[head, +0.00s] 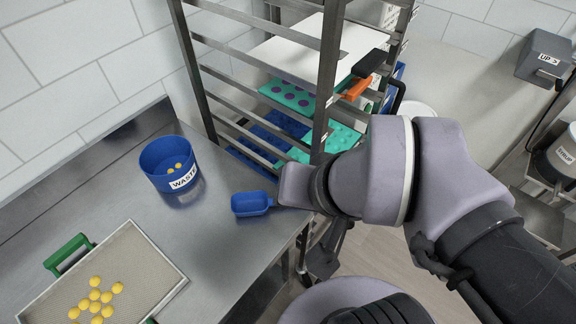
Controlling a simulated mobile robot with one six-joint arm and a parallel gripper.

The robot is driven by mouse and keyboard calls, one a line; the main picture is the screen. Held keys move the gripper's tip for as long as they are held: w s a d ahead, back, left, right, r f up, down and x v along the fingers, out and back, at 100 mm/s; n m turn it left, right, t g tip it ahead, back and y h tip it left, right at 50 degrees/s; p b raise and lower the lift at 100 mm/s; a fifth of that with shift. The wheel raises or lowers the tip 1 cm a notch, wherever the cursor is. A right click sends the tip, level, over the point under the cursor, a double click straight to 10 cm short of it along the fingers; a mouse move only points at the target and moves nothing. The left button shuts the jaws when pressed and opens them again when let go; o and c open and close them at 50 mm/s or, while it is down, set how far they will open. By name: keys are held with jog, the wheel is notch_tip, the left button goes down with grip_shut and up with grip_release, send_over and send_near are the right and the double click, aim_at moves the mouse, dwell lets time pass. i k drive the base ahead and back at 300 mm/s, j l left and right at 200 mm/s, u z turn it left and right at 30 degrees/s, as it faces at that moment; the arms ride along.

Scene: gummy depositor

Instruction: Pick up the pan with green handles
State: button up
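The pan with green handles (150,262) lies on the steel table at the lower left of the head view. It is a shallow, light mesh tray with several yellow gummies on it. One green handle (69,254) stands at its upper left edge; a bit of green shows at its lower right edge. Part of the pan is cut off by the bottom of the picture. The end of my arm (296,186) is to the right of the pan, well apart from it, near the table's right edge. My fingertips cannot be made out clearly.
A blue waste bin (165,172) with gummies in it stands behind the pan. A blue scoop (252,203) lies beside my arm's end. A metal rack (328,75) with trays and an orange-and-black tool (357,88) stands behind. Table between pan and scoop is clear.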

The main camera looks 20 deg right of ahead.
aim_at(126, 278)
jog(key=u, duration=2.85)
jog(key=z, duration=3.2)
jog(key=u, duration=2.3)
jog(key=j+z, duration=0.2)
jog(key=z, duration=0.2)
jog(key=j+z, duration=0.2)
jog(key=z, duration=0.25)
jog(key=j+z, duration=0.2)
jog(key=z, duration=0.2)
